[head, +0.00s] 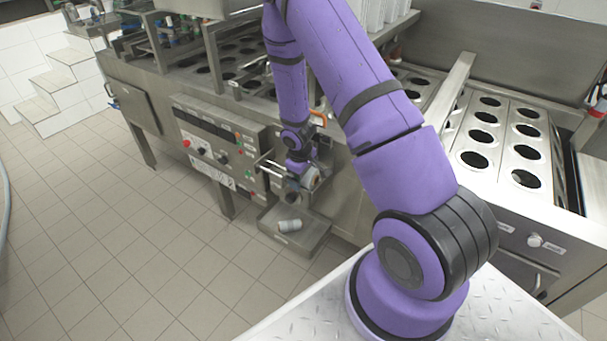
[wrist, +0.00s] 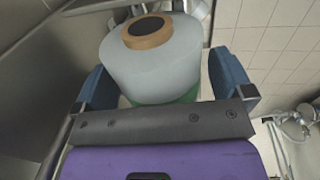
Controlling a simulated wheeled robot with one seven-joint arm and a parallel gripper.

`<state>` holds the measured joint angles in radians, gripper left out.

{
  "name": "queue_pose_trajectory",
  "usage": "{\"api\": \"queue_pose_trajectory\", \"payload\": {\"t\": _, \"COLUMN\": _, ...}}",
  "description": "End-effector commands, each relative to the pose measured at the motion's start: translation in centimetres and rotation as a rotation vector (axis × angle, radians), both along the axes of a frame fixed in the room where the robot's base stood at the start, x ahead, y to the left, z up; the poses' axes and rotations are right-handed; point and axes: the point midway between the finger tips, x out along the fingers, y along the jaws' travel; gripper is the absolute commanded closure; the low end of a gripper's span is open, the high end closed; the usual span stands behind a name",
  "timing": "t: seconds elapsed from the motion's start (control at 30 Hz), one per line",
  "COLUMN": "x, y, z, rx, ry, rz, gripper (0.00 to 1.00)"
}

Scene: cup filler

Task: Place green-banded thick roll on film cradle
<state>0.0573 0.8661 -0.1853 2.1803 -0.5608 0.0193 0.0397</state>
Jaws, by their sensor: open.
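A thick pale grey roll (wrist: 150,78) with a brown core shows large in the wrist view, with a strip of green at its lower edge. My gripper (wrist: 163,84) is open, with one blue finger on each side of the roll; a gap shows at the right, and contact at the left is unclear. In the head view my gripper (head: 302,178) is at the front of the machine, beside metal rods (head: 270,166) that may be the film cradle. The roll (head: 312,180) is partly hidden there by the gripper.
Below my gripper, a metal tray (head: 312,238) juts from the machine with another pale roll (head: 289,226) lying in it. The control panel (head: 208,140) is to the left. The tiled floor (head: 130,260) in front is clear.

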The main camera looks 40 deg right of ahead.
Motion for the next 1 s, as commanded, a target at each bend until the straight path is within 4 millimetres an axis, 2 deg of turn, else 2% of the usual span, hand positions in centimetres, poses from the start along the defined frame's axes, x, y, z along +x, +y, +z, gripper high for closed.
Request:
{"api": "queue_pose_trajectory", "payload": {"t": 0.17, "x": 0.0, "y": 0.2, "z": 1.5, "rx": 0.000, "ry": -0.003, "rz": -0.002, "gripper": 0.01}}
{"api": "queue_pose_trajectory", "payload": {"t": 0.7, "x": -0.5, "y": 1.6, "z": 9.9, "rx": 0.000, "ry": -0.003, "rz": -0.002, "gripper": 0.01}}
{"api": "queue_pose_trajectory", "payload": {"t": 1.0, "x": -0.7, "y": 1.9, "z": 12.2, "rx": -0.001, "ry": -0.004, "rz": -0.001, "gripper": 0.01}}
